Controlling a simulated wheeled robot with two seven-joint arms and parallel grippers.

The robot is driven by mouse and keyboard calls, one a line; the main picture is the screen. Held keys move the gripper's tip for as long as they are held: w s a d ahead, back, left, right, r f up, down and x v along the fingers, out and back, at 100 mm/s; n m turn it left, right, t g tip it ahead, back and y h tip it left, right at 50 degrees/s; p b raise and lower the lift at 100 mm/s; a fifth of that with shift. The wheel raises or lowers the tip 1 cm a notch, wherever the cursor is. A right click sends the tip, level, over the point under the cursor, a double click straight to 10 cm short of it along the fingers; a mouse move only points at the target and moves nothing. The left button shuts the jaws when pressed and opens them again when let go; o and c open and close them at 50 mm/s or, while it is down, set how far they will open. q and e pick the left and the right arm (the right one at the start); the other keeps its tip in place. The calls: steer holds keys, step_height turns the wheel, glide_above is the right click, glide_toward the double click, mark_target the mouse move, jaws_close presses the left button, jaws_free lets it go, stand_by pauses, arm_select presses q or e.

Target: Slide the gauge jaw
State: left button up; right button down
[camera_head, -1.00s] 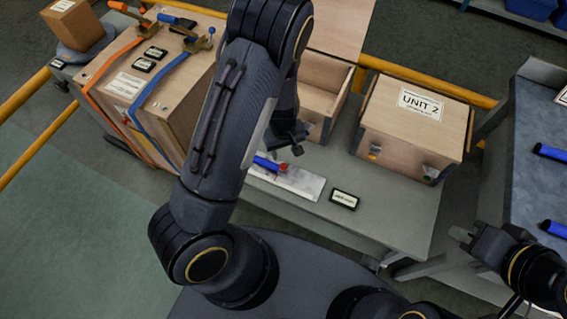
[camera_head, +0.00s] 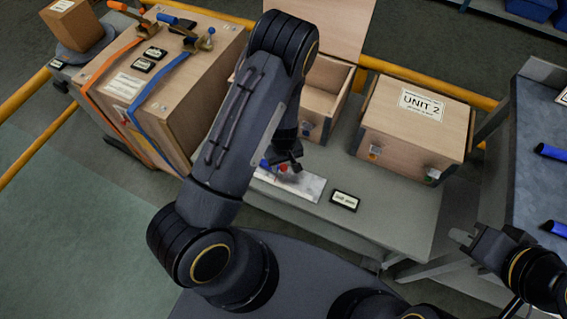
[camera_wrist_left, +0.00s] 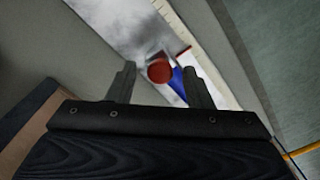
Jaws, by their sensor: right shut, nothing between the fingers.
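The gauge is a pale plate (camera_head: 310,187) lying on the grey bench, and in the left wrist view its scale edge (camera_wrist_left: 247,75) shows tick marks. A blue jaw (camera_wrist_left: 178,82) with a round red knob (camera_wrist_left: 159,70) sits on it; the red knob also shows in the head view (camera_head: 283,168), partly covered by my gripper. My left gripper (camera_head: 294,164) is over the plate, close to the knob. In the left wrist view its fingers (camera_wrist_left: 159,86) are apart, with the knob showing between them; contact cannot be told. My right gripper (camera_head: 463,237) is shut and empty, away from the gauge.
A small black label (camera_head: 344,201) lies right of the plate. An open wooden box (camera_head: 325,105) and a closed box marked UNIT 2 (camera_head: 415,120) stand behind. A strapped wooden crate (camera_head: 190,100) is at the left. A blue-topped table (camera_head: 540,195) is at the right.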

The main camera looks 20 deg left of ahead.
arm_select(q)
jaws_close()
steer(key=d, duration=0.9)
steer(key=shift+o, duration=0.4)
jaws_free()
steer(key=shift+s, duration=0.1)
steer(key=shift+r, duration=0.15)
step_height(320, 180, up, 8)
steer(key=p, duration=0.1)
steer(key=shift+f, duration=0.2)
